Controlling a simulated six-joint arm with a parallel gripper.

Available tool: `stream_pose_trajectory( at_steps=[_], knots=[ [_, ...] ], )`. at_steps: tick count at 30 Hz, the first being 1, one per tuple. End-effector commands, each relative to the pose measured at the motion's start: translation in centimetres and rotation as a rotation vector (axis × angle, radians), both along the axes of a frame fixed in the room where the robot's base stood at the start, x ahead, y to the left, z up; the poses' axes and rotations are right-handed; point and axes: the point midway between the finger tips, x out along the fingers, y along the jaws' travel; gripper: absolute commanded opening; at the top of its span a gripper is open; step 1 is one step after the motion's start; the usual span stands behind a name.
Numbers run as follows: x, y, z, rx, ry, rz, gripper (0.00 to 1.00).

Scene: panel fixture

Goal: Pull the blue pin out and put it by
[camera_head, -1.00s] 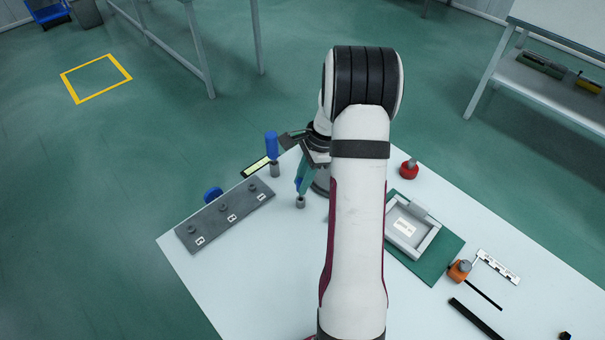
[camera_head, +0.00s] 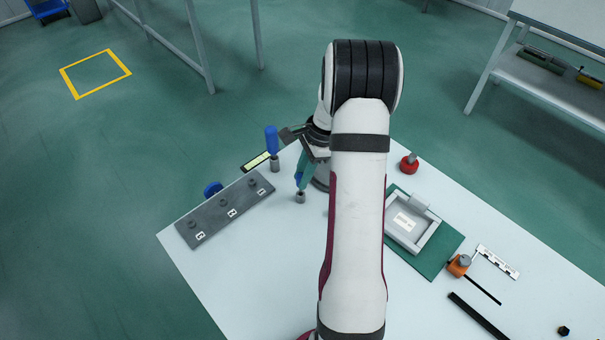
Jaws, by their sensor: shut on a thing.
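My gripper (camera_head: 304,172) is low over the back left of the table, its teal fingers slanting down. It is shut on a small blue piece (camera_head: 298,180), mostly hidden by the fingers. This piece is just above or in a small grey socket (camera_head: 300,198); I cannot tell which. A taller blue pin (camera_head: 271,139) stands upright in another grey socket (camera_head: 275,166), left of and behind my gripper and apart from it.
A dark grey panel (camera_head: 211,220) with several studs and white labels lies to the left. A blue round thing (camera_head: 212,188) is behind it. A grey tray (camera_head: 428,238) on a green mat (camera_head: 447,262) and a red knob (camera_head: 409,166) are to the right. The front left table is bare.

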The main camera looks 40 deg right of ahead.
Motion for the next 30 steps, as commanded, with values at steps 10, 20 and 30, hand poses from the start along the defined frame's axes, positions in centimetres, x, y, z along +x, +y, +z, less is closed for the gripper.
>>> stream_pose_trajectory(
  at_steps=[10, 20, 30],
  knots=[
    [0.0, 0.0, -0.4, 0.001, 0.000, -0.001, 0.00],
    [0.0, 0.0, -1.2, 0.001, 0.000, -0.001, 0.00],
    [0.0, 0.0, -1.9, 0.000, 0.000, 0.000, 0.00]
  ],
)
